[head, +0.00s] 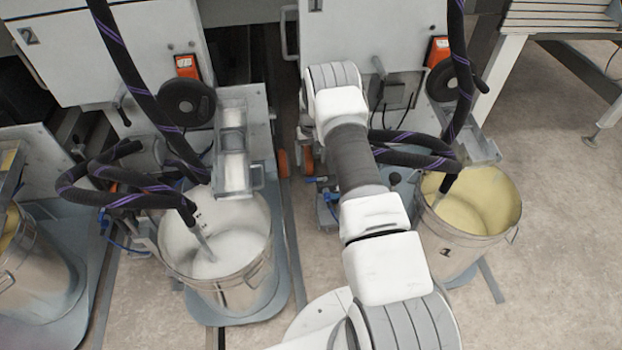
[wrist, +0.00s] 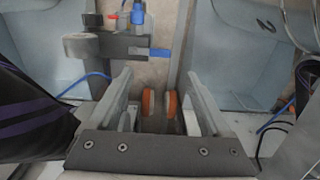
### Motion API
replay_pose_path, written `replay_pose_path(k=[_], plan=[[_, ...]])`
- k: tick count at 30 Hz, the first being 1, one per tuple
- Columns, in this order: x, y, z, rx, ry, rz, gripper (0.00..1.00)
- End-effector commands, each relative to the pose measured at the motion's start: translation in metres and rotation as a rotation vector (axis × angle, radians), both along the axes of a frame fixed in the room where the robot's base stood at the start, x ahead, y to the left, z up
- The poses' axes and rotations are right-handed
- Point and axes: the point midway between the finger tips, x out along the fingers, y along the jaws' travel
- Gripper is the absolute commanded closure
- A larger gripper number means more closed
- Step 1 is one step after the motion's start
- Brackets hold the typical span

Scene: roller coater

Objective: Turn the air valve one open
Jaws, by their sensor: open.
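An air valve assembly with a dark grey body (wrist: 110,46), a small red part (wrist: 113,17) and a blue fitting (wrist: 138,14) is at the upper left of the wrist view. In the head view, blue fittings (head: 318,181) show low beside the machine marked 1, left of my arm. My gripper (wrist: 160,88) is open and empty, its two fingers spread. The valve lies beyond and left of the fingers, apart from them. In the head view, my gripper is hidden by my arm. I cannot tell the valve's handle position.
Orange wheels (wrist: 158,103) show between and beyond the fingers. A dark hose with purple stripes (wrist: 30,118) is close on the left. A bucket of white coating (head: 215,250) and a bucket of yellow coating (head: 468,215) flank my arm. Open floor (head: 565,210) is at the right.

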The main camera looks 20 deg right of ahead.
Motion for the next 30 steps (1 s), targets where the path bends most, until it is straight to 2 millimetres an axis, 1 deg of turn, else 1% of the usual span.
replay_pose_path(k=[1,3,7,12,18,26,27,29,30], plan=[[-0.001,0.000,-0.016,0.000,0.001,0.000,0.18],[0.000,0.000,-0.032,0.000,0.001,0.000,0.18],[-0.001,0.000,-0.058,0.000,0.001,0.000,0.18],[0.000,0.000,-0.082,0.000,0.000,0.000,0.18],[0.000,0.000,-0.094,0.000,-0.001,0.000,0.18],[0.000,0.000,-0.094,0.000,-0.001,0.000,0.18],[0.000,0.000,-0.094,0.000,-0.001,0.000,0.21],[0.000,0.000,-0.094,0.000,-0.001,0.000,0.32],[0.000,0.000,-0.094,0.000,-0.001,0.000,0.39]])
